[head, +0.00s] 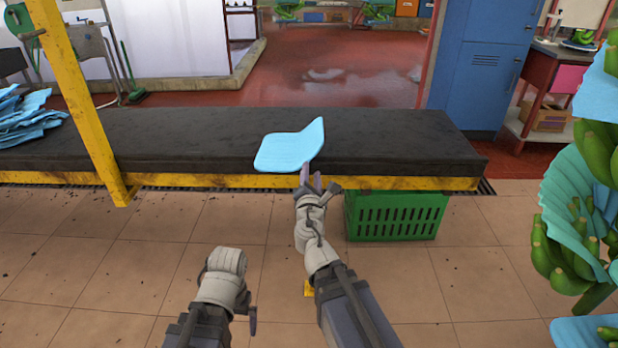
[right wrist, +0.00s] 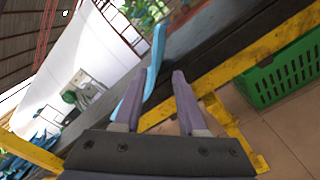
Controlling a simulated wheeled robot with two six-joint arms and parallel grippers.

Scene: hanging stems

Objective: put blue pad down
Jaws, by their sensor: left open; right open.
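The light blue pad (head: 290,150) lies on the black bench top (head: 390,140) near its front edge, with its right corner bent upward. In the right wrist view the pad (right wrist: 155,65) stands beyond the left finger. My right gripper (head: 312,182) is open at the bench's front edge, just below the pad's right part. Its two fingers (right wrist: 158,100) are spread with nothing clearly between them. Whether a finger touches the pad I cannot tell. My left gripper (head: 227,260) is low over the tiled floor, away from the bench, its fingers hardly showing.
A pile of blue pads (head: 25,118) lies at the bench's left end. A yellow post (head: 80,95) rises at the left. A green crate (head: 395,215) stands under the bench. Green banana bunches with blue pads (head: 575,220) hang at the right. The bench top right of the pad is clear.

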